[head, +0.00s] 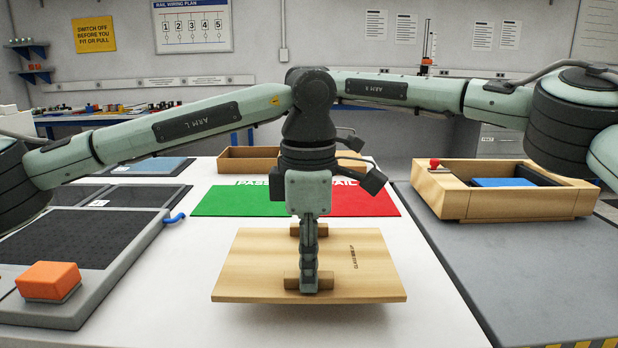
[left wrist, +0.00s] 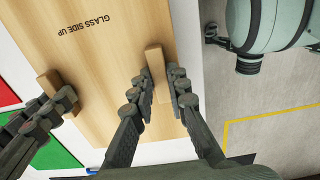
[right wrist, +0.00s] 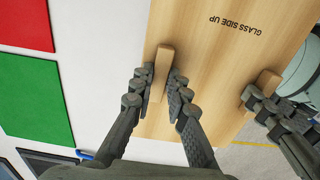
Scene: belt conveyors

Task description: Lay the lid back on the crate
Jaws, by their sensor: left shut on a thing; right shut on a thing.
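The lid (head: 365,270) is a flat light-wood board printed "GLASS SIDE UP", with two wooden bar handles. It is held level a little above the white table, its shadow below. My left gripper (head: 309,282) is shut on the near handle (left wrist: 158,75). My right gripper (right wrist: 162,92) is shut on the far handle (right wrist: 160,68); in the head view it is mostly hidden behind the left one. The open wooden crate (head: 520,206) stands to the right on a grey surface, with a blue thing (head: 503,182) inside and a red knob (head: 434,163) at its left back corner.
A green mat (head: 235,201) and a red mat (head: 375,203) lie behind the lid. Wooden trays (head: 248,160) stand at the back. At left is a dark-topped conveyor (head: 70,250) with an orange block (head: 48,281). The grey surface (head: 520,270) before the crate is clear.

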